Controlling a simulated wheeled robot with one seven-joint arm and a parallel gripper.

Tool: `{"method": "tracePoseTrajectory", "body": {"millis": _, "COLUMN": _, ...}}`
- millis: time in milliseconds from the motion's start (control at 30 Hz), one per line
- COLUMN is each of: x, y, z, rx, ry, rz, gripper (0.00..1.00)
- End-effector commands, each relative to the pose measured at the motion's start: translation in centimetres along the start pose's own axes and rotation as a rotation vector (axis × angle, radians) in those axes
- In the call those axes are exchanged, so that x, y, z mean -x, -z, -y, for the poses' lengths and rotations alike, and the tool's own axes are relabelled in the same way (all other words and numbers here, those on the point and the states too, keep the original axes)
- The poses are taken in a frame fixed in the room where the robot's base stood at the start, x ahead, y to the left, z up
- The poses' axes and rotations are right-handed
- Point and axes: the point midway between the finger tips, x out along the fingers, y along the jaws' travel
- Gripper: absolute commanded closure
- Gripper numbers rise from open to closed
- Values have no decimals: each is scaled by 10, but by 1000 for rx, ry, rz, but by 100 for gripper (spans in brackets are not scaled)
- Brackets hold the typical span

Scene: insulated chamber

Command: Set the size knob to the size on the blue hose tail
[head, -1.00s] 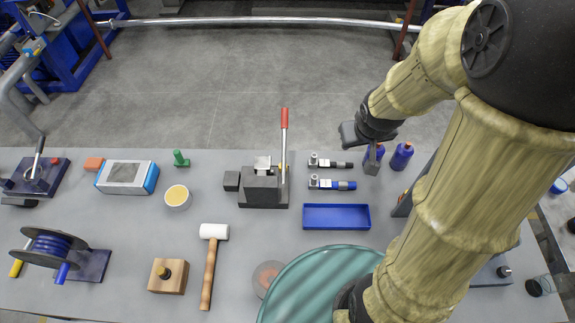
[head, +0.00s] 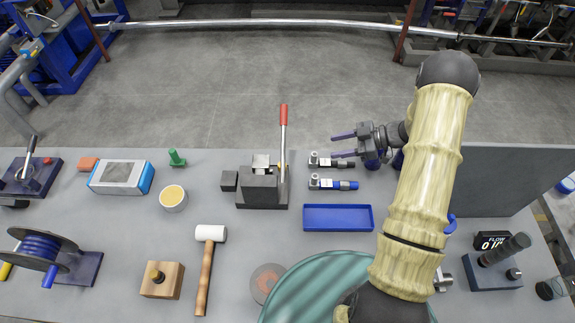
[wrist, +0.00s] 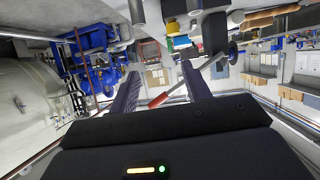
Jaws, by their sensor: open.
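The blue hose tail (head: 345,184) lies on the bench in the head view, with a metal fitting and a pale tag whose size is too small to read. A black hose tail (head: 335,161) lies just behind it. My gripper (head: 343,145) is open and empty, its fingers pointing left, beside the black hose tail in the picture. A dark press (head: 262,187) with a red-handled lever (head: 284,135) stands to its left. The lever also shows between my fingers in the wrist view (wrist: 165,98), apart from them. I cannot make out which part is the size knob.
A blue tray (head: 338,218) lies in front of the hose tails. A mallet (head: 208,262), a wooden block (head: 170,284), a yellow-filled cup (head: 173,197) and a hose reel (head: 45,245) stand further left. A dark upright panel (head: 510,180) stands at right.

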Motion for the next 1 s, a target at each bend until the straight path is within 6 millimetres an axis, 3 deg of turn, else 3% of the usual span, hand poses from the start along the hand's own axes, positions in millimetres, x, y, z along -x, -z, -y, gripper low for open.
{"method": "tracePoseTrajectory", "body": {"millis": 133, "x": 2, "y": -10, "z": 15, "rx": -8, "ry": 82, "rz": -37, "gripper": 52}}
{"method": "tracePoseTrajectory", "body": {"millis": 567, "x": -4, "y": -10, "z": 16, "rx": -7, "ry": 85, "rz": -39, "gripper": 52}}
{"method": "tracePoseTrajectory", "body": {"millis": 1000, "x": -73, "y": -9, "z": 23, "rx": -7, "ry": 86, "rz": -38, "gripper": 52}}
